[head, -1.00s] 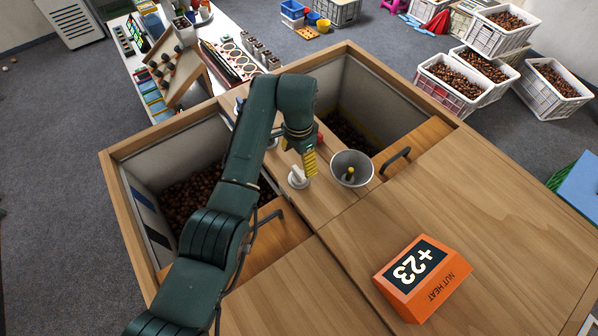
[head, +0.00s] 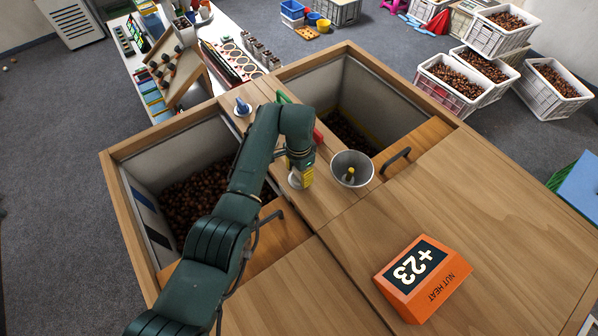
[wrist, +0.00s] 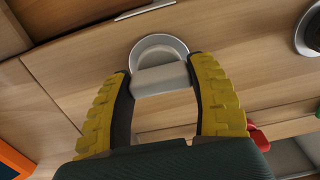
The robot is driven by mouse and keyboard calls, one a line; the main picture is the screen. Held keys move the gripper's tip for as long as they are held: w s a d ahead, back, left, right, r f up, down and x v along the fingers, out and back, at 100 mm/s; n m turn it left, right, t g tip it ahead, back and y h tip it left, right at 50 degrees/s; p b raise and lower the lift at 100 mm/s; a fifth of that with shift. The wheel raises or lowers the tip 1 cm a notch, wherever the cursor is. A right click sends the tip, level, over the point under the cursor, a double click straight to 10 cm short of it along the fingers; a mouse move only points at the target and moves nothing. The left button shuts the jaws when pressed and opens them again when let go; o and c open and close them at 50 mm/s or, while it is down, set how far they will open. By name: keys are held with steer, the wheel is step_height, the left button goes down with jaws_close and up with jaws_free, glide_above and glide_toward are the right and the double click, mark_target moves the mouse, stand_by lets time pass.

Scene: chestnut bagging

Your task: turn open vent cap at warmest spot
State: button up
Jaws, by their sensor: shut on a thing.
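The white vent cap (wrist: 160,78) is a round disc with a raised bar handle, set in the wooden strip between the two open bins. In the wrist view my gripper has a yellow-padded finger on each side of the bar and is shut on it. In the head view my gripper (head: 301,174) is down over the cap and hides most of it. An orange display (head: 421,270) reads +23 and is labelled NUT HEAT.
A metal bowl (head: 352,162) with a yellow-topped post stands just right of my gripper. Chestnuts (head: 200,193) fill the left bin, and the right bin (head: 348,132) also holds some. A blue-topped piece (head: 242,107) and a green piece (head: 283,97) sit farther back on the strip.

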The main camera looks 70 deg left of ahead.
steer(key=shift+r+n, duration=0.1)
steer(key=shift+n, duration=0.3)
steer(key=shift+c, duration=0.2)
steer(key=n+p, duration=0.1)
steer(key=n, duration=0.1)
steer(key=shift+n+p, duration=0.4)
steer(key=n+p, duration=0.1)
steer(key=n, duration=0.8)
steer(key=shift+n+p, duration=0.4)
steer(key=shift+n, duration=2)
steer(key=o, duration=1.2)
